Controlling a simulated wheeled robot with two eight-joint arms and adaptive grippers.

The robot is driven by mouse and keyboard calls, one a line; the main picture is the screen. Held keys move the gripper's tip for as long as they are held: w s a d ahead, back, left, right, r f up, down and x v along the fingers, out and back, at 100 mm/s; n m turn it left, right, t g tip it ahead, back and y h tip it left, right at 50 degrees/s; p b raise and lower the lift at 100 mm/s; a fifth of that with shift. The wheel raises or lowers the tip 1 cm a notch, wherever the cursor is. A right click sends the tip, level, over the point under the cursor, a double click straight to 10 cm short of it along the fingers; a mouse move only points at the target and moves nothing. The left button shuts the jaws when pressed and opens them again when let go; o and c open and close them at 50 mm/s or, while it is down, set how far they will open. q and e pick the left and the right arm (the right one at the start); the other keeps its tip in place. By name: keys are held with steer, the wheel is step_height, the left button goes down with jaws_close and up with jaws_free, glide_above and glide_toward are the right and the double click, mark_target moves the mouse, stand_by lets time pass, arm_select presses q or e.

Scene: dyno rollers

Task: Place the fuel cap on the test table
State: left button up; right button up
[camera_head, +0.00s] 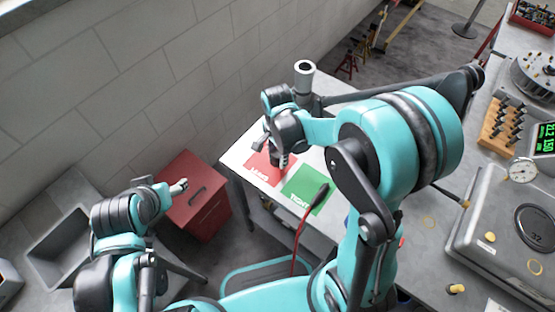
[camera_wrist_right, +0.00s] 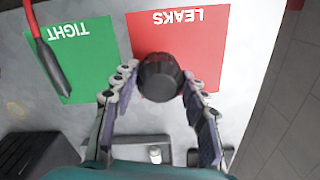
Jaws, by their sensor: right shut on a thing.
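The fuel cap (camera_wrist_right: 160,77) is a dark round knob in the right wrist view. My right gripper (camera_wrist_right: 157,82) is shut on it, one finger at each side. The cap appears over the red LEAKS patch (camera_wrist_right: 205,50); I cannot tell whether it touches. In the head view my right gripper (camera_head: 281,158) is at the red patch's upper edge, and the cap is not clear there. The test table (camera_head: 240,147) is pale, with a green TIGHT patch (camera_head: 304,190) beside the red one. My left gripper (camera_head: 180,186) is by the red cabinet; its opening is unclear.
The red cabinet (camera_head: 205,222) stands left of the table. A black-ended probe on a red cable (camera_head: 318,195) lies over the green patch. A grey upright cylinder (camera_head: 305,80) stands at the table's far end. A grey tank (camera_head: 500,240) and gauge (camera_head: 522,170) are at right.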

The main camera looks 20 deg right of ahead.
step_height(320, 180, down, 3)
steer(key=shift+r+b, duration=0.15)
steer(key=shift+b, duration=0.2)
steer(key=o, duration=1.3)
